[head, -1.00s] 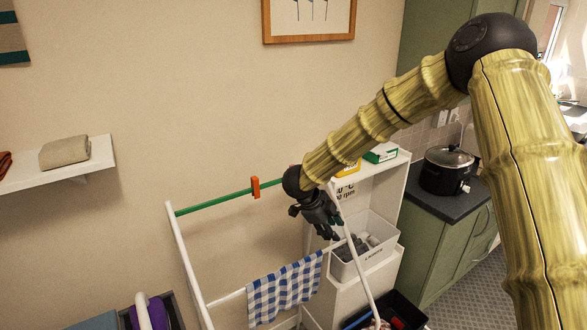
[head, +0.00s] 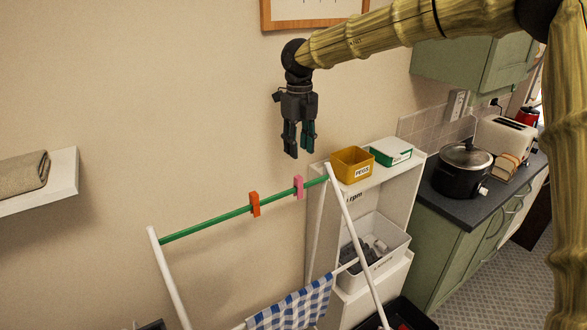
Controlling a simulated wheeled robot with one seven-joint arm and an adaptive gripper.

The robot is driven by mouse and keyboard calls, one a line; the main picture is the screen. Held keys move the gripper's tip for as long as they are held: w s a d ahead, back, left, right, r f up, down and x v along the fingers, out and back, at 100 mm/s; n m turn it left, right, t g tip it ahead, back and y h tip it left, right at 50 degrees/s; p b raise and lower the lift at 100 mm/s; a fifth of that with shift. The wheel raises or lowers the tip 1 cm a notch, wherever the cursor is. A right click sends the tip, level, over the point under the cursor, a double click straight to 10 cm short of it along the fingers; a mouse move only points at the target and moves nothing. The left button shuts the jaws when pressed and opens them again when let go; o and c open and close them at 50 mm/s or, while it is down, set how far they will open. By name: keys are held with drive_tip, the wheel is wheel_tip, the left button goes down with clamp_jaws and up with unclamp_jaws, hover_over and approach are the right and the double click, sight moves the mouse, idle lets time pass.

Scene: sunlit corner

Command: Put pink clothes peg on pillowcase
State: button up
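The pink clothes peg (head: 299,187) is clipped upright on the green top rail (head: 225,216) of a white drying rack, near its right end. My gripper (head: 299,151) hangs fingers down in front of the wall. In the picture it is just above the pink peg, apart from it. Its fingers are spread with nothing between them. A blue and white checked cloth (head: 292,304), the only cloth hanging in view, drapes over a lower rail; I cannot tell for sure that it is the pillowcase. Its lower part is cut off by the frame.
An orange peg (head: 255,204) sits left of the pink one. At right, a white shelf unit (head: 402,182) bears a yellow PEGS box (head: 352,166) and a green and white box (head: 390,151). A grey bin (head: 372,252) stands lower. The wall side left of my gripper is clear.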

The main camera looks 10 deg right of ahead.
sight(299, 177)
drive_tip(key=shift+w, duration=0.1)
drive_tip(key=shift+s+f+b, duration=0.3)
drive_tip(key=shift+s+b, duration=0.05)
drive_tip(key=shift+b, duration=0.15)
drive_tip(key=shift+s+a+f+b, duration=0.15)
drive_tip(key=shift+s+f+b, duration=0.65)
drive_tip(key=shift+b, duration=0.2)
drive_tip(key=f, duration=0.1)
drive_tip(key=w+f+b, duration=0.2)
drive_tip(key=f, duration=0.1)
drive_tip(key=shift+f, duration=0.1)
drive_tip(key=shift+s+f+b, duration=0.1)
drive_tip(key=shift+f+b, duration=0.25)
drive_tip(key=shift+b, duration=0.15)
drive_tip(key=shift+s, duration=0.4)
drive_tip(key=shift+s+f, duration=0.2)
drive_tip(key=shift+f, duration=0.15)
drive_tip(key=shift+w+f, duration=0.5)
drive_tip(key=shift+f, duration=0.4)
drive_tip(key=shift+s+r, duration=0.2)
drive_tip(key=shift+s, duration=0.1)
drive_tip(key=shift+c, duration=0.3)
drive_tip(key=shift+w+f, duration=0.15)
drive_tip(key=shift+w, duration=0.05)
drive_tip(key=c, duration=0.5)
drive_tip(key=shift+s, duration=0.1)
drive_tip(key=shift+c, duration=0.5)
